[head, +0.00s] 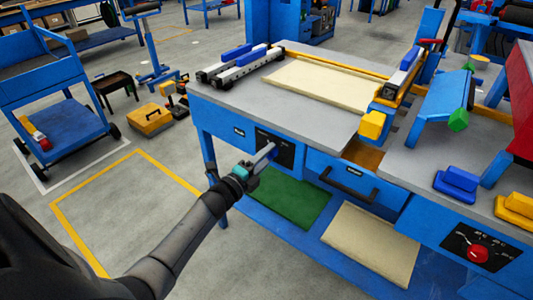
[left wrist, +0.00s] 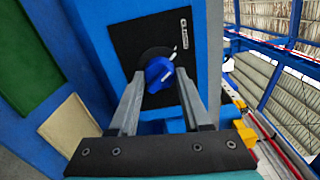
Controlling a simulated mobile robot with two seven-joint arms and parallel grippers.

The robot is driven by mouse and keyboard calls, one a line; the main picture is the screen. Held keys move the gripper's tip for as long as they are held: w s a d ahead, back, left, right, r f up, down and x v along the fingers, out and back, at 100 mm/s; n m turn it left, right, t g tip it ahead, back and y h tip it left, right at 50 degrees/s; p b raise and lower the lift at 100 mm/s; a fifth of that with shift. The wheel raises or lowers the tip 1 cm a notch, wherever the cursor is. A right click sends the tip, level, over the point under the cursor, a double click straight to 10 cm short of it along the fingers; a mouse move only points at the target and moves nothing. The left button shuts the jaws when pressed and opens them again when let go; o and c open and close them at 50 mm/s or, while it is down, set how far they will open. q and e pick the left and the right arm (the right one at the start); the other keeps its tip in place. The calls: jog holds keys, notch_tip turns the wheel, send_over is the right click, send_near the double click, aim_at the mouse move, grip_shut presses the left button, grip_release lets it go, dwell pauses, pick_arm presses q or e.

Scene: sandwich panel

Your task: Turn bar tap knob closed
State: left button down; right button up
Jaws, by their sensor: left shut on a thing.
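The blue bar tap knob (left wrist: 160,73) sits on a black panel (left wrist: 149,32) on the blue bench front, with a white pointer mark beside it. The panel also shows in the head view (head: 287,152). My left gripper (head: 266,154) reaches the panel from the left. In the left wrist view its two grey fingers (left wrist: 160,88) stand on either side of the knob and are shut on it. In the head view the gripper mostly hides the knob. My right gripper is in neither view.
A partly open drawer (head: 352,187) with a dark handle is right of the panel. A second panel with a red knob (head: 478,253) is at lower right. Green (head: 290,208) and beige sheets lie on the lower shelf.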

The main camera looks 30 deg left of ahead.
pick_arm(q)
jog(key=shift+n, duration=0.7)
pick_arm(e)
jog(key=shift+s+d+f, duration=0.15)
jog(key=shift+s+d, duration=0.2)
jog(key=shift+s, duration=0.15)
pick_arm(q)
jog(key=shift+c, duration=1.8)
grip_release()
jog(key=shift+s, duration=0.1)
jog(key=s+a+p, duration=0.1)
jog(key=s+p, duration=0.2)
jog(key=s, duration=1.2)
jog(key=shift+p, duration=0.35)
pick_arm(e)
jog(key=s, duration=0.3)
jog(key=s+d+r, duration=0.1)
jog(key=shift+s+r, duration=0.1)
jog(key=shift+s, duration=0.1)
